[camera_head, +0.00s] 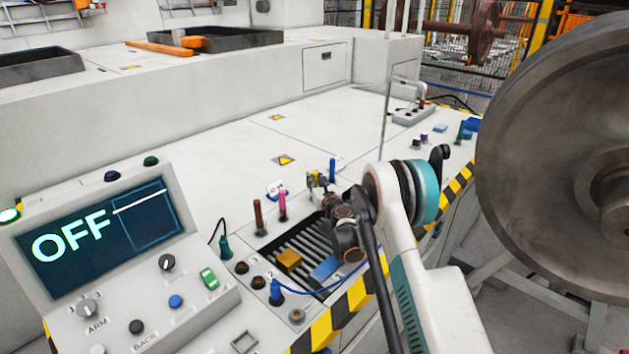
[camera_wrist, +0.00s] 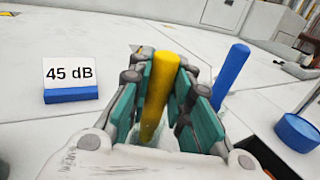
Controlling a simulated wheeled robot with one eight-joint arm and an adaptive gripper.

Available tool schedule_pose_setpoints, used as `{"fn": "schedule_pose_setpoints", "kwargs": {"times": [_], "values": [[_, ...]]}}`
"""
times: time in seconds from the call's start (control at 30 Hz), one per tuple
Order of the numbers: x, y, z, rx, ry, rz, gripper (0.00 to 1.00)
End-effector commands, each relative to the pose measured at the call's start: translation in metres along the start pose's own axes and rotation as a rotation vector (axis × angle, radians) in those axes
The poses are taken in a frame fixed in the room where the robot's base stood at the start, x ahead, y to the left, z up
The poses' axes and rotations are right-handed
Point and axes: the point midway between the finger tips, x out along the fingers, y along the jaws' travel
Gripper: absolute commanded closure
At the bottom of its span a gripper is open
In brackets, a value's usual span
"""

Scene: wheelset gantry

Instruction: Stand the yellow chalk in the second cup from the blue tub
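The yellow chalk (camera_wrist: 160,95) stands between the teal-padded fingers of my gripper (camera_wrist: 165,105) in the wrist view. The pads are close on both sides of it; whether both press on it is unclear. Clear material shows around its lower end, apparently a cup, but whether the chalk rests in it is hidden. In the head view the yellow chalk (camera_head: 315,178) shows beside my gripper (camera_head: 320,186). A blue chalk (camera_wrist: 231,76) stands upright to its right, with a clear cup at its foot. A round blue tub (camera_wrist: 298,132) is farther right.
A sign reading 45 dB (camera_wrist: 70,80) stands left of my gripper. Brown chalk (camera_head: 258,216) and pink chalk (camera_head: 282,204) stand upright to the left. A slatted dark tray (camera_head: 300,250) lies in front. A thin upright rod (camera_head: 386,125) stands to the right.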

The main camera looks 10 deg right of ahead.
Motion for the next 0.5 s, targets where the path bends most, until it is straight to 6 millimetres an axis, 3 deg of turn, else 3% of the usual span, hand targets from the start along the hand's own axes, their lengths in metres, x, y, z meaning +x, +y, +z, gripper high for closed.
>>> {"fn": "schedule_pose_setpoints", "kwargs": {"times": [0.03, 0.07, 0.5], "values": [[0.0000, 0.0000, 0.0003, 0.000, 0.000, 0.000, 0.68], [0.0000, 0.0000, 0.0003, 0.000, 0.000, 0.000, 0.62], [-0.0038, -0.0002, 0.0037, 0.000, 0.000, 0.000, 0.62]]}}
